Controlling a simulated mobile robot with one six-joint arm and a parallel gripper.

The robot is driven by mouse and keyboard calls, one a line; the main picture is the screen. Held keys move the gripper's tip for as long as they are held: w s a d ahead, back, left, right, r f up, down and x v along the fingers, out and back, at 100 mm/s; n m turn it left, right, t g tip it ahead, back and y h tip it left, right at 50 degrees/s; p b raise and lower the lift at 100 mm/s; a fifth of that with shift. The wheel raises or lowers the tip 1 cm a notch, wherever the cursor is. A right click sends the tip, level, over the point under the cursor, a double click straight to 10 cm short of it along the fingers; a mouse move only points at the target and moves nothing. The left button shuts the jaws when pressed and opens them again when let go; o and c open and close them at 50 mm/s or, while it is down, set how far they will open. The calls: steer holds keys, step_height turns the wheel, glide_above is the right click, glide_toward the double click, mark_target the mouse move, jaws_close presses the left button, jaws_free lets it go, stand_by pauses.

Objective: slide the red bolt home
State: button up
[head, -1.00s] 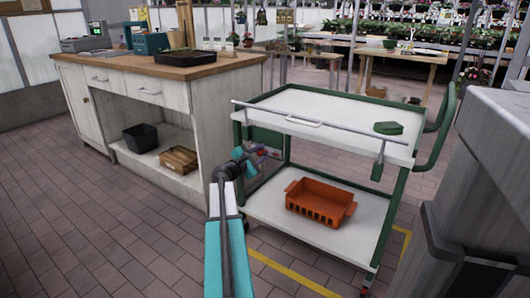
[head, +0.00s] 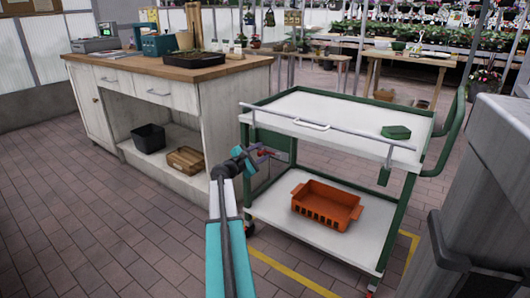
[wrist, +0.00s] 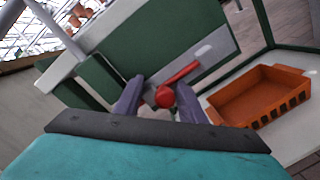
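The red bolt (wrist: 182,74) is a rod with a round knob at its near end, on a grey plate (wrist: 205,62) fixed to a green panel (wrist: 168,32) of the trolley. My gripper (wrist: 160,88) has its two purple fingers apart, one on each side of the knob. The left finger stands clear of the knob; the right one is close to it, and I cannot tell if it touches. In the head view my gripper (head: 257,156) is at the trolley's left end, with a small bit of red showing beside it.
The white-topped trolley (head: 340,113) with green frame carries an orange crate (head: 326,204) on its lower shelf and a green box (head: 396,132) on top. A wooden-topped bench (head: 170,70) stands at left. A large grey body (head: 490,180) is close at right. Tiled floor is free at front left.

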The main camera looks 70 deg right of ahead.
steer(key=shift+a, duration=0.4)
steer(key=p+v, duration=0.3)
steer(key=v, duration=1)
steer(key=shift+w, duration=0.1)
